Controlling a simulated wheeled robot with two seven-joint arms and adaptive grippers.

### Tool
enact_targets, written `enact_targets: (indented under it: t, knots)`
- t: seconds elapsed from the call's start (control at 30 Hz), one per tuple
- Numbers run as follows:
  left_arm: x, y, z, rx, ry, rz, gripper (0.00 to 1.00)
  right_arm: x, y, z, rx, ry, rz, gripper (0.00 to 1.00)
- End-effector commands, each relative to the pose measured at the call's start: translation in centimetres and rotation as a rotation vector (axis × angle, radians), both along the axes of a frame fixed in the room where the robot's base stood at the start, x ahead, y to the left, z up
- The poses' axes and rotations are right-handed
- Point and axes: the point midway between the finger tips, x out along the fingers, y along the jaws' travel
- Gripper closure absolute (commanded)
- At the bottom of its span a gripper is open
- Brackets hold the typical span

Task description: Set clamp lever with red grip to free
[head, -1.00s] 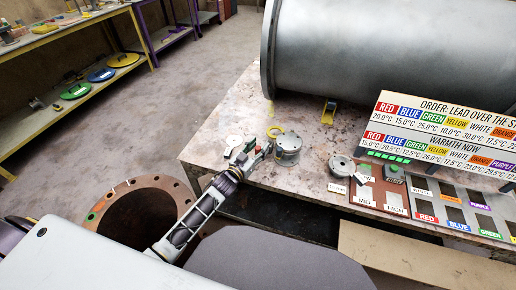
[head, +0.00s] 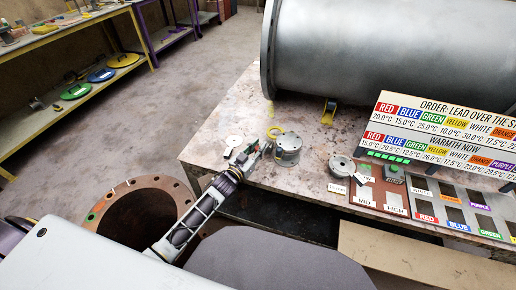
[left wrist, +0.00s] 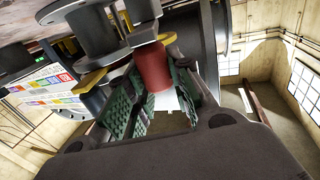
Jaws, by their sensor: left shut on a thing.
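The clamp's red grip (left wrist: 153,68) shows in the left wrist view between the green ribbed finger pads of my left gripper (left wrist: 160,98). The gripper is shut on this grip. In the head view my left gripper (head: 247,156) is at the table's near left edge, just left of a grey flanged pipe piece (head: 287,150). The red grip cannot be made out there. The flanged piece also shows above the gripper in the left wrist view (left wrist: 95,30), with yellow parts close to it. My right gripper is not in view.
A large grey pipe (head: 390,45) lies across the back of the table (head: 230,115). A yellow part (head: 328,110) stands before it. A sign (head: 445,130) and labelled boards (head: 460,205) are at right. A rusty flanged pipe (head: 120,190) stands below left.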

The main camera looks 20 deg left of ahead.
Motion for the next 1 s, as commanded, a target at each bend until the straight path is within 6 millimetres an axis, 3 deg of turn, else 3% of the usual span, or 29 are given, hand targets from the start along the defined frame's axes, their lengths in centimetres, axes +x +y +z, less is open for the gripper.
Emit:
enact_targets:
  t: [0.37,1.0]
  knots:
    - [0.1,0.4,0.0,0.004,0.001,-0.041,1.0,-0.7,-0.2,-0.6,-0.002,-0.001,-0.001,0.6]
    - [0.8,1.8,0.1,0.005,-0.001,-0.202,1.0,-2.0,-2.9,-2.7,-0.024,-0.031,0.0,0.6]
